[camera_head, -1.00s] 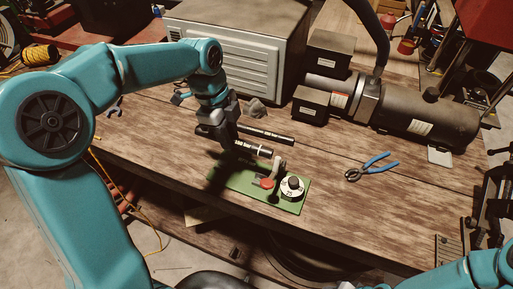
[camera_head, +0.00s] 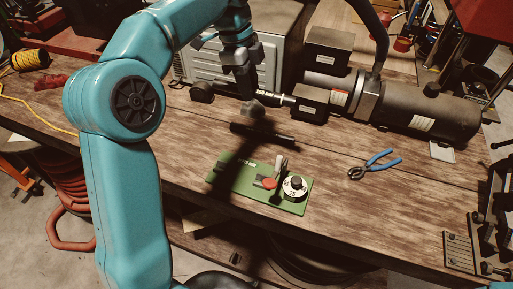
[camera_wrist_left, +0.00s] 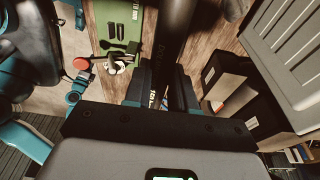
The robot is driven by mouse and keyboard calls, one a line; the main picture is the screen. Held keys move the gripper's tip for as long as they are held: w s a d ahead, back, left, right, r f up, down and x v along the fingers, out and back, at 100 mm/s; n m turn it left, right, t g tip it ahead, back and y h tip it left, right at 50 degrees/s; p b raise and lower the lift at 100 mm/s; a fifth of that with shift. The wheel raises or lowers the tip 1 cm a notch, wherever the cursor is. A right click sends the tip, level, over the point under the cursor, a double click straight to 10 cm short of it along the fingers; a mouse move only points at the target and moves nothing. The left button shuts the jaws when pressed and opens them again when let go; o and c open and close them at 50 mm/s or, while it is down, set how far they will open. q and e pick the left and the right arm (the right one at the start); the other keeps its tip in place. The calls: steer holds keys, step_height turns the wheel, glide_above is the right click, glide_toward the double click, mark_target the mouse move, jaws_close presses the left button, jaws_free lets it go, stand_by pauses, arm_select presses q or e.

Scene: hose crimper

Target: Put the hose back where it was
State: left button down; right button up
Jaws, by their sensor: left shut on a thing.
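My left gripper (camera_head: 244,92) is shut on a black hose (camera_head: 265,92) with a silver fitting at its right end. It holds the hose roughly level, seemingly above the table, in front of the grey vented box. In the left wrist view the hose (camera_wrist_left: 176,40) runs up between the fingers, with white lettering on it. The green crimper board (camera_head: 228,179), with a red knob (camera_head: 265,183) and a round dial (camera_head: 295,187), lies near the front edge. My right gripper is not in view.
A grey vented box (camera_head: 277,35) and a black motor unit (camera_head: 430,112) stand at the back. Blue-handled pliers (camera_head: 375,164) lie to the right of the board. A small grey lump (camera_head: 253,109) is near my left gripper. The table is clear around the pliers.

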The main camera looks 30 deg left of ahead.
mark_target(252, 149)
arm_select(q)
steer(key=a+x, duration=0.1)
steer(key=x, duration=0.5)
steer(key=a+x, duration=0.1)
steer(key=x, duration=0.5)
steer(key=a+x, duration=0.2)
steer(key=x, duration=0.4)
steer(key=shift+s+d+f, duration=0.1)
steer(key=shift+s+f, duration=0.25)
steer(key=shift+f, duration=0.35)
steer(key=shift+w+f, duration=0.1)
steer(key=shift+f, duration=0.3)
